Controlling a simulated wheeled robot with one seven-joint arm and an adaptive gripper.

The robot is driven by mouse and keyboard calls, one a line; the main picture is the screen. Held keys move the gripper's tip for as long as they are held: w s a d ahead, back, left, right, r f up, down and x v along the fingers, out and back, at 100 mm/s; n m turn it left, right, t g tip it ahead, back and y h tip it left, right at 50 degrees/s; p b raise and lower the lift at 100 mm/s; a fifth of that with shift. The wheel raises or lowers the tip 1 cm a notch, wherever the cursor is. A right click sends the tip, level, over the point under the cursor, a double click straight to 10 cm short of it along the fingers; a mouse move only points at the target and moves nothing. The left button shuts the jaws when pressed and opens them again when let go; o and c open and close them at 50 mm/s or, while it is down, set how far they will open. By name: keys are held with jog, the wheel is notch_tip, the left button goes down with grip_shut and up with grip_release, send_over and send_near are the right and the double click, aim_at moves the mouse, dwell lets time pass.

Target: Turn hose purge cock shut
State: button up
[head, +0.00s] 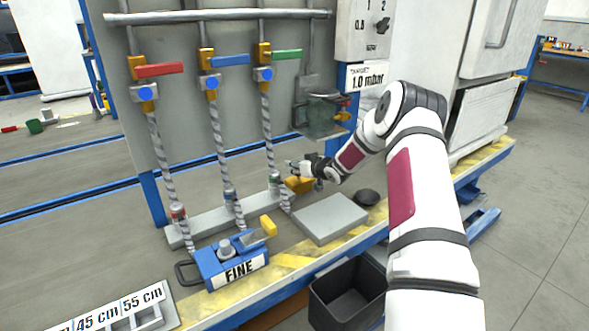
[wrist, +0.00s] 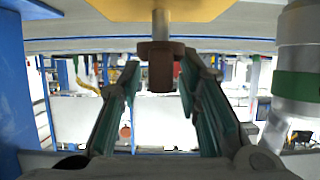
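My gripper (head: 298,168) is low on the right of the hose bank, beside the foot of the green-handled hose (head: 270,140). In the wrist view my gripper (wrist: 160,85) has its two fingers apart. A short brown piece (wrist: 160,68) on a brass stem lies between or just beyond the fingertips; I cannot tell whether they touch it. A yellow part (wrist: 165,8) adjoins the stem at the top of that view. A yellow block (head: 299,185) shows just below my gripper in the head view. I cannot tell for sure which part is the purge cock.
Red (head: 160,70), blue (head: 230,60) and green (head: 287,54) valve handles stick out sideways above. A green-banded hose coupling (wrist: 298,85) stands close on the right in the wrist view. A grey plate (head: 330,218), a blue FINE unit (head: 228,268) and a black bin (head: 348,290) are nearby.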

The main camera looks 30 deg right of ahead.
jog(key=shift+w+f, duration=0.2)
jog(key=shift+w, duration=0.3)
grip_shut()
